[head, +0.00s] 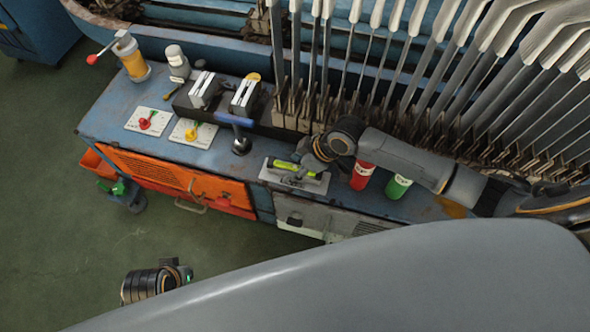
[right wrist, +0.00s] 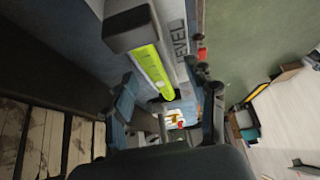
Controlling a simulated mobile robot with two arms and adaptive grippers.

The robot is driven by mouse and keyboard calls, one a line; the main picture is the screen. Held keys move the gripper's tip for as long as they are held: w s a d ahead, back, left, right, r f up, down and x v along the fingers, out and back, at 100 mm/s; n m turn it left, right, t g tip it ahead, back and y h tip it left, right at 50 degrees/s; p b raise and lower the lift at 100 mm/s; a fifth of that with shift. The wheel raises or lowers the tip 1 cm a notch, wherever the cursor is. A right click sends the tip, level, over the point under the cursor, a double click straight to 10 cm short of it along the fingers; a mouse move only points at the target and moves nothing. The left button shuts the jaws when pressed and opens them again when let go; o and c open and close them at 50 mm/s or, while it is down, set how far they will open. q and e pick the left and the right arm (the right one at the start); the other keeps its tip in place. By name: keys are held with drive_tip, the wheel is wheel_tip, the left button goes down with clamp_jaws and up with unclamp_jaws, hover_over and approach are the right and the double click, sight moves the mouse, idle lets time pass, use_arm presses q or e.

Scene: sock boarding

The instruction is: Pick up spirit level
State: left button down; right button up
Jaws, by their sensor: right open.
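The spirit level (head: 283,168) has a bright yellow-green strip and lies on a grey plate (head: 318,186) on the blue bench.
A red can (head: 362,175) and a green can (head: 398,186) stand close to the right of my gripper. A blue-handled lever (head: 240,138) rises left of the level. A row of upright metal sock boards (head: 440,70) stands behind.

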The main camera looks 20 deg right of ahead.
drive_tip(key=shift+c, duration=0.2)
drive_tip(key=c, duration=1.1)
clamp_jaws()
drive_tip(key=shift+r, duration=0.15)
